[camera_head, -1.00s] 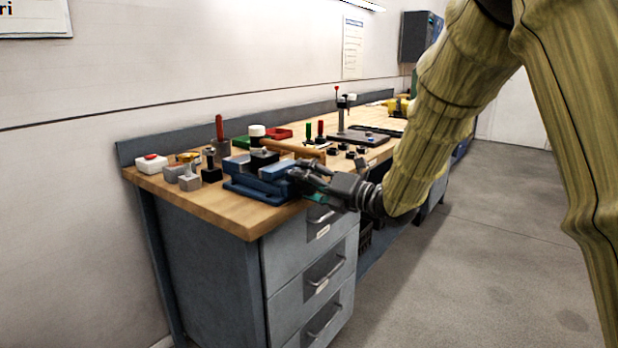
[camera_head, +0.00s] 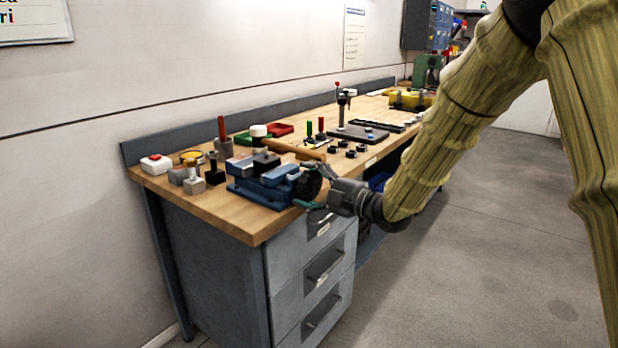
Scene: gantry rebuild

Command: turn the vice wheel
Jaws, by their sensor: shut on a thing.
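A blue vice (camera_head: 262,188) sits at the near front corner of the wooden workbench. Its dark round wheel (camera_head: 309,184) faces the right side of the vice, over the bench's front edge. My gripper (camera_head: 312,187) reaches in from the right, with one finger above the wheel and one below it. It is shut on the wheel. The exact finger contact is small and partly hidden.
The workbench (camera_head: 222,215) has drawers (camera_head: 317,275) under its front. Red and green trays lie behind. The floor (camera_head: 450,270) to the right is clear.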

